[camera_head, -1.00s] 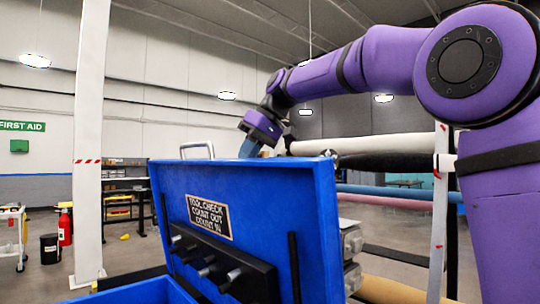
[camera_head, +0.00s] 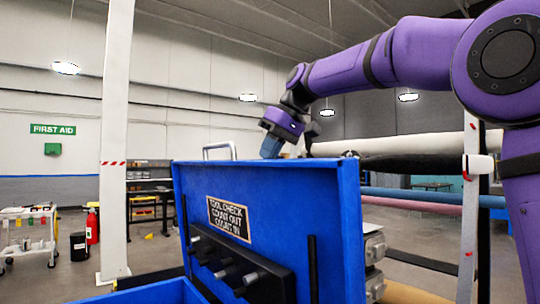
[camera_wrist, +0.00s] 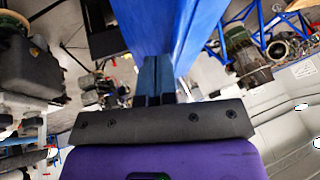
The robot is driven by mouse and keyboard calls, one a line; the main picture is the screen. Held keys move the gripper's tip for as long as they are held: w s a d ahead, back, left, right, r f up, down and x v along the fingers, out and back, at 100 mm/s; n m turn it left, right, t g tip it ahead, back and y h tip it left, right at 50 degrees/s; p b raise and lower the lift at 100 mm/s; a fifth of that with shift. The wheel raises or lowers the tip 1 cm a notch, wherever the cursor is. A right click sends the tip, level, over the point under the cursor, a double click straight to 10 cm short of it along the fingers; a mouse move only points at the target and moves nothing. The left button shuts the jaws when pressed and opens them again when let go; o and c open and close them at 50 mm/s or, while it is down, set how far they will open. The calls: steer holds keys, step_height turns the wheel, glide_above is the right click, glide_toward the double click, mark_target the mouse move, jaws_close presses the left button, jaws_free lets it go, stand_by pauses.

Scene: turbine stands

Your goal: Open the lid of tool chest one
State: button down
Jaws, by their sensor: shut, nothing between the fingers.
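The blue tool chest fills the lower middle of the head view. Its lid (camera_head: 290,190) stands upright and open, its inner face toward me. The inner face carries a "Tool check, count out, count in" plate (camera_head: 229,218) and a dark rack with several grey pegs (camera_head: 236,268). A metal handle (camera_head: 219,149) rises behind the lid's top edge. The chest's lower part (camera_head: 160,292) shows only as a strip at the bottom. My gripper (camera_head: 271,147) is at the lid's top edge. In the wrist view, my shut fingers (camera_wrist: 154,85) point at the blue lid (camera_wrist: 165,25); contact is unclear.
Horizontal rolls or bars on a rack (camera_head: 420,165) lie right of the lid. A white post (camera_head: 117,130) stands at left. Behind it are a cart (camera_head: 27,235), a black bin (camera_head: 79,246) and a fire extinguisher (camera_head: 92,226). Floor is open at left.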

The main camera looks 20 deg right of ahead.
steer(key=v, duration=0.9)
steer(key=shift+s+r, duration=0.15)
steer(key=shift+r, duration=0.15)
steer(key=shift+d, duration=0.1)
